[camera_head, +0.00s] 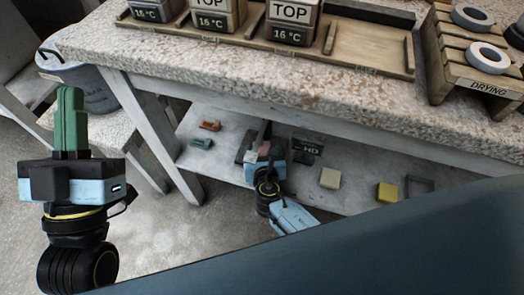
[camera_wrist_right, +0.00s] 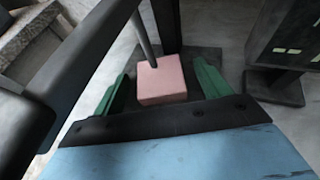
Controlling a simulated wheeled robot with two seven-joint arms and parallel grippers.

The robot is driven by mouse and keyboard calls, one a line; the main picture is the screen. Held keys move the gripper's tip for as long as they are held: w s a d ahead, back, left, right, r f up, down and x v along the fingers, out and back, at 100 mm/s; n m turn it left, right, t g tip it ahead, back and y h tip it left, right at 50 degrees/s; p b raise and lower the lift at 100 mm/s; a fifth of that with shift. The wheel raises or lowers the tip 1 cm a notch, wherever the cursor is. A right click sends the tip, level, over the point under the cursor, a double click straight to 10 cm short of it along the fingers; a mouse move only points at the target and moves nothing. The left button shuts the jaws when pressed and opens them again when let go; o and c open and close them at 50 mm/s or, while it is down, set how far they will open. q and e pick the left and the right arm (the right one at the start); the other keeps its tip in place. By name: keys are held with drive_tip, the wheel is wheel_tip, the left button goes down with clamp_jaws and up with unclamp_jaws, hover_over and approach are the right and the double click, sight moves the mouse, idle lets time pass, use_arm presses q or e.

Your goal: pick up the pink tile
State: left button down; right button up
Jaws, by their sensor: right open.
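The pink tile (camera_wrist_right: 162,85) is a small block on a dark base on the lower shelf (camera_head: 226,166). In the right wrist view it lies between the two green fingers of my right gripper (camera_wrist_right: 162,74), with a gap at each side. The right gripper (camera_head: 266,160) is open; in the head view it is low at the shelf and largely covers the tile. My left gripper (camera_head: 71,92) is up at the left, away from the tile, green fingers pointing up; the fingers overlap from this side, so their gap cannot be told.
A dark rod (camera_wrist_right: 145,38) rises just behind the tile. The shelf also holds an orange piece (camera_head: 210,126), a green piece (camera_head: 202,143), a dark sign (camera_head: 308,148), a cream block (camera_head: 330,179) and a yellow block (camera_head: 387,192). The worktop (camera_head: 270,82) overhangs the shelf.

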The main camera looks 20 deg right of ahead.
drive_tip(key=c, duration=1.1)
drive_tip(key=shift+o, duration=0.2)
drive_tip(key=shift+r, duration=0.1)
